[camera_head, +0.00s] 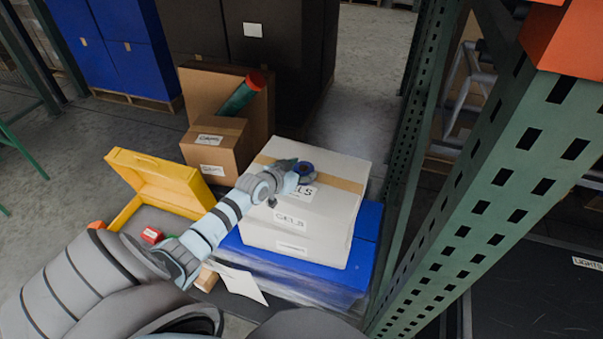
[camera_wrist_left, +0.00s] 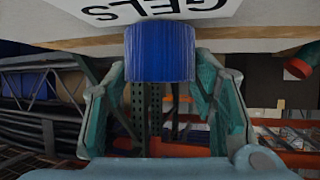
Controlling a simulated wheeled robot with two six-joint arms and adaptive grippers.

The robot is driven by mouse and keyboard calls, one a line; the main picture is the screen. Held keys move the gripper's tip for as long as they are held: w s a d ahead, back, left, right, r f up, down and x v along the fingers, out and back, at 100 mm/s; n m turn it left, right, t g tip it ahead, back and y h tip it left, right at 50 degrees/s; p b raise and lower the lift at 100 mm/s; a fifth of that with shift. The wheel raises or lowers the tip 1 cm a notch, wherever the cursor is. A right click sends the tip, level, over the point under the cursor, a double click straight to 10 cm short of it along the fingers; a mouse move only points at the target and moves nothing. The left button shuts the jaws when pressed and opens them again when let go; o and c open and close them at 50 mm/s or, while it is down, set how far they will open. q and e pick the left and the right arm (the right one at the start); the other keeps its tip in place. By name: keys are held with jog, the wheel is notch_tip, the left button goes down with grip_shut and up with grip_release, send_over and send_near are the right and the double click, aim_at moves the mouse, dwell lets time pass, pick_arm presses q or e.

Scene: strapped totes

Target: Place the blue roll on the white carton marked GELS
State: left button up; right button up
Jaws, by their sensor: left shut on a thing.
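The blue roll (camera_head: 306,171) is at the top of the white carton marked GELS (camera_head: 340,172), close to its printed label. My left gripper (camera_head: 298,168) is shut on the roll, its arm reaching in from the lower left. In the left wrist view the blue roll (camera_wrist_left: 160,52) sits between the two fingers of the left gripper (camera_wrist_left: 162,70). The GELS label (camera_wrist_left: 150,10) shows upside down just beyond the roll. I cannot tell whether the roll touches the carton. My right gripper is not in view.
The carton stands on a blue tote (camera_head: 366,240). An open yellow case (camera_head: 165,180) and brown cartons (camera_head: 215,150) with a green tube (camera_head: 240,95) stand to the left. A green rack upright (camera_head: 405,150) is close on the right. A tan strap crosses the carton top.

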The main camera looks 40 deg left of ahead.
pick_arm(q)
jog(key=shift+f, duration=0.1)
jog(key=shift+f, duration=0.15)
jog(key=o, duration=1.1)
jog(key=shift+o, duration=0.2)
